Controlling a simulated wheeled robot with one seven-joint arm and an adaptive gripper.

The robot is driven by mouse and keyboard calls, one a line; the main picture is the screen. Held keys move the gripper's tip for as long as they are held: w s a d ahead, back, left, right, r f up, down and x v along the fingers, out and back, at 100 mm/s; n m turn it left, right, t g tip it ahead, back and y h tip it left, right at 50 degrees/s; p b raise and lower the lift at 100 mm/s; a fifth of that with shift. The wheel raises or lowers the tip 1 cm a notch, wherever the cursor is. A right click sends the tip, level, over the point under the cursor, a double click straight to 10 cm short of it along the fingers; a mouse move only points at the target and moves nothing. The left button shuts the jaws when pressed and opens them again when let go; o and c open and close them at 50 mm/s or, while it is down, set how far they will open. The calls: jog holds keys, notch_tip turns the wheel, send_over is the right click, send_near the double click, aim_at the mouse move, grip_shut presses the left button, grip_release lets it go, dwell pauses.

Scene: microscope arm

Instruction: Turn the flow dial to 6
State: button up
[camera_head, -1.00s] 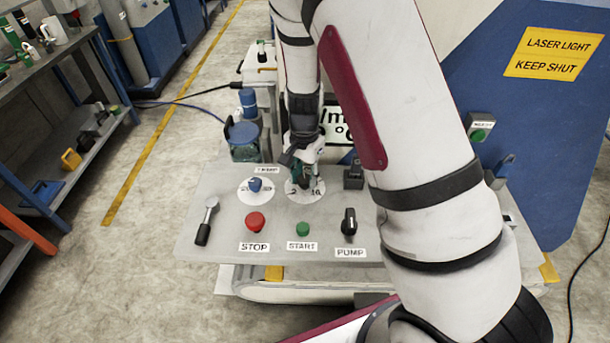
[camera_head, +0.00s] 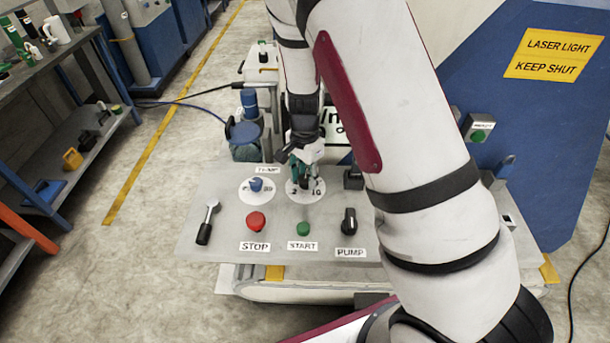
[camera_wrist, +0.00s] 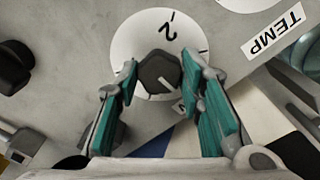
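The flow dial is a dark faceted knob (camera_wrist: 158,72) with a pale pointer line, on a white round scale (camera_wrist: 125,45). In the wrist view the pointer slants to the lower right, away from the upside-down 2. In the head view the scale (camera_head: 291,196) shows 2 at left and 10 at right; my gripper hides its upper part. My gripper (camera_head: 304,178) is over the dial. In the wrist view its teal-padded fingers (camera_wrist: 158,67) stand open on either side of the knob, with small gaps visible. The other numbers are hidden or unreadable.
Left of the dial is the blue TEMP knob (camera_head: 257,184). In front are a red STOP button (camera_head: 256,221), a green START button (camera_head: 303,229) and a black PUMP switch (camera_head: 349,222). A lever (camera_head: 206,222) is at far left. A dark block (camera_head: 353,179) stands close on the right.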

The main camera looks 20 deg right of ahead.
aim_at(305, 180)
jog(key=o, duration=0.3)
jog(key=shift+r, duration=0.1)
notch_tip(305, 180, up, 12)
dwell(0.5)
dwell(0.3)
jog(key=s+a+r+n+t+y, duration=0.1)
jog(key=s+r+n+t+y, duration=0.15)
jog(key=s+r+n, duration=0.75)
jog(key=s+r+n+t+h, duration=0.2)
jog(key=s+r+n+t, duration=0.1)
jog(key=s+r, duration=0.8)
jog(key=shift+s+d+n, duration=0.3)
jog(key=shift+s, duration=0.95)
